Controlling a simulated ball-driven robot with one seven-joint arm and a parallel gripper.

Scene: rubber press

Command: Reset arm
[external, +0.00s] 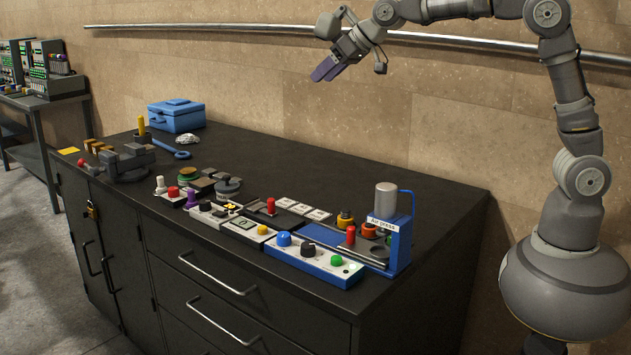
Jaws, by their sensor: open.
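My gripper (327,67) hangs high above the back of the dark workbench, in front of the tiled wall. Its purple-tipped fingers point down and to the left. It is open and holds nothing visible. My arm reaches in from the right, bent up and over, with its base at the right of the bench. Nothing touches the gripper.
The bench top (300,182) is clear at the back middle. A blue air press (399,245) with a grey cylinder stands at the right end. Control boxes with knobs (313,260) line the front edge. A vise (125,162), a blue toolbox (176,116) and a blue wrench (171,148) sit left.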

